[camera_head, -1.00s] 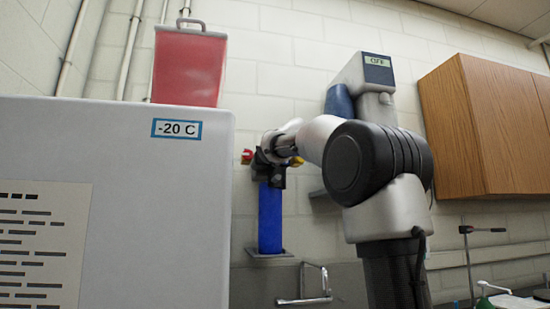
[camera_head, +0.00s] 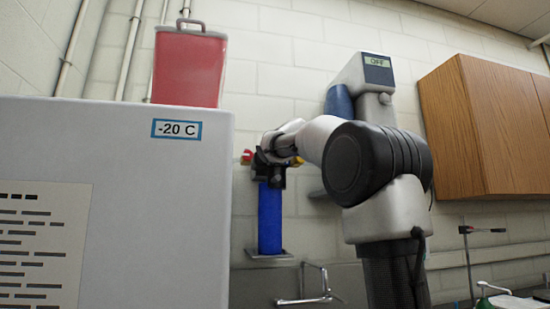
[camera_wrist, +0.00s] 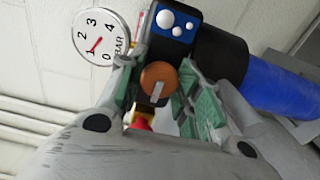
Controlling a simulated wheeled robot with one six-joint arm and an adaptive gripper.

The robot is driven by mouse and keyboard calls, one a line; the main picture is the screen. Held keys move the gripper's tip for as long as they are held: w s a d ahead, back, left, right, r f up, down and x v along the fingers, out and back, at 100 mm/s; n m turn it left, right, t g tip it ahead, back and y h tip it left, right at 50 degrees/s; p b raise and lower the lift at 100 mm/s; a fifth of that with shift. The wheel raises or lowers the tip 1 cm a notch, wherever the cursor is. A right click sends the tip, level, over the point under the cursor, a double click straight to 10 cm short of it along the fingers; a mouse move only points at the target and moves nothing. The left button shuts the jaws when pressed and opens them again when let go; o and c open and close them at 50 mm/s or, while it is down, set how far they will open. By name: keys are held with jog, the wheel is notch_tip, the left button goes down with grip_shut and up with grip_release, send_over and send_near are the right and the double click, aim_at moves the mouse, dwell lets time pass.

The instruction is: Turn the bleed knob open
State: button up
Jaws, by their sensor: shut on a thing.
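A round orange-brown knob (camera_wrist: 158,76), which I take for the bleed knob, shows in the wrist view with a pale bar mark pointing downward. My gripper (camera_wrist: 160,92) has its green-padded fingers on either side of it, shut on it. The knob sits on a dark fitting beside a blue housing (camera_wrist: 280,88). In the head view my gripper (camera_head: 273,158) is at the top of the blue upright housing (camera_head: 270,217), and the knob cannot be made out there.
A round gauge (camera_wrist: 100,38) marked in BAR has its red needle near 1. A blue plate with white domes (camera_wrist: 174,24) is close to the fingers. A red part (camera_head: 247,157) projects at left. A -20 C cabinet (camera_head: 120,220) and wooden wall cupboard (camera_head: 485,125) flank the arm.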

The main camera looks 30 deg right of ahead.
jog(key=shift+f, duration=0.1)
jog(key=o, duration=1)
jog(key=v, duration=1.2)
